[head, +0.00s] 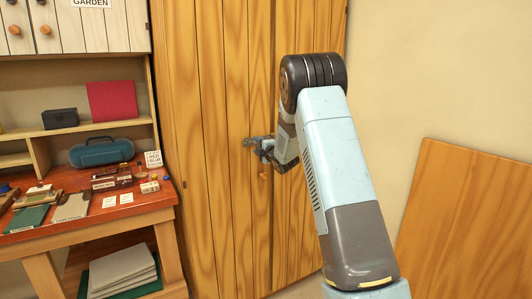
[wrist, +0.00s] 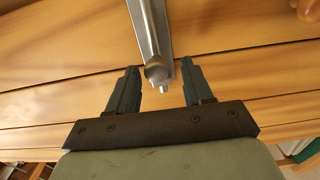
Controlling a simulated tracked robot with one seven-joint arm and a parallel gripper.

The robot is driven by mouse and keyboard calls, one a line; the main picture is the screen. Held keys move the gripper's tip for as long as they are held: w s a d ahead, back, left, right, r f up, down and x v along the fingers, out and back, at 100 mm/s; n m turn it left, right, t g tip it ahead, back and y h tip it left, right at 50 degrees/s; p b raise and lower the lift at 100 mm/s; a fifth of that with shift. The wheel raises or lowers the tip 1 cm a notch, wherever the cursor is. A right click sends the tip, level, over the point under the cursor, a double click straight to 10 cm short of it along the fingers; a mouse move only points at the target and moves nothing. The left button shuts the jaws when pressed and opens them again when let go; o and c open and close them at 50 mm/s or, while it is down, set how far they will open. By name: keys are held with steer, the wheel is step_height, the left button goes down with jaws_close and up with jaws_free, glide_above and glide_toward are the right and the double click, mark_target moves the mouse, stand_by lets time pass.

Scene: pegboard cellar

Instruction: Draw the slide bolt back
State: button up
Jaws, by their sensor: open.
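The slide bolt (wrist: 150,35) is a grey metal bar on the wooden cabinet door. In the wrist view it runs from the top middle down to a rounded end between my fingertips. My gripper (wrist: 159,72) is open, with one dark blue finger on each side of that end and visible gaps to both. In the head view my gripper (head: 266,152) is at the door, beside the small grey bolt (head: 250,142). My arm and gripper hide part of the bolt there. I cannot tell whether the gripper touches it.
The tall wooden cabinet (head: 215,130) fills the middle. A round wooden knob (head: 264,175) sits just below my gripper. A cluttered red-topped workbench (head: 130,210) stands at left. A wooden panel (head: 470,220) leans on the right wall.

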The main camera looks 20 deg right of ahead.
steer(key=v, duration=1.2)
steer(key=shift+s, duration=0.1)
steer(key=s+r+m+g+h, duration=0.2)
steer(key=s+r+m+h, duration=0.1)
steer(key=s+r+m, duration=0.4)
steer(key=s+r+m+g+h, duration=0.2)
steer(key=s+r+m+g, duration=0.15)
steer(key=s, duration=0.55)
steer(key=s+a+f+m+g, duration=0.1)
steer(key=s+a+m+g, duration=0.1)
steer(key=s, duration=0.9)
steer(key=s+a+m+g, duration=0.2)
steer(key=s+m, duration=0.2)
steer(key=s, duration=0.7)
steer(key=s+a+f+m+g+y, duration=0.1)
steer(key=s+a+m+g, duration=0.1)
steer(key=s, duration=0.9)
steer(key=shift+a+f+m, duration=0.3)
steer(key=shift+a+m, duration=0.25)
steer(key=shift+m, duration=0.5)
steer(key=shift+g, duration=0.25)
